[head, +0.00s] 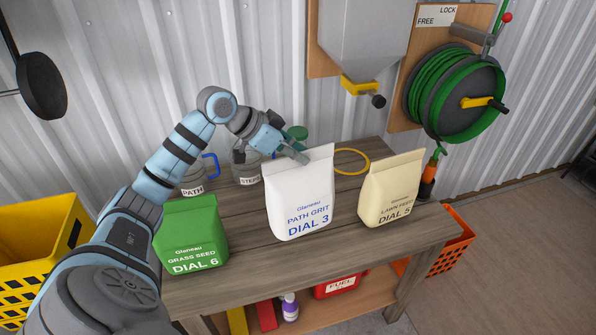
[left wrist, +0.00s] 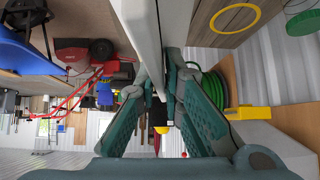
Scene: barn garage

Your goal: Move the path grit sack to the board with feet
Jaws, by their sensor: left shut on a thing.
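The white path grit sack (head: 303,200), marked DIAL 3, is upright at the middle of the wooden bench (head: 250,262). My left gripper (head: 298,155) is shut on its top edge from behind. In the left wrist view the pale sack (left wrist: 145,40) runs between the fingers of my left gripper (left wrist: 158,95). I cannot tell whether the sack's base touches the bench. I cannot make out a board with feet in either view. My right gripper is not in view.
A green grass seed sack (head: 192,235) stands left, a cream lawn feed sack (head: 391,190) right. Jars (head: 246,168) and a yellow ring (head: 352,162) are behind. A grey hopper (head: 362,45) and hose reel (head: 455,95) hang at the wall.

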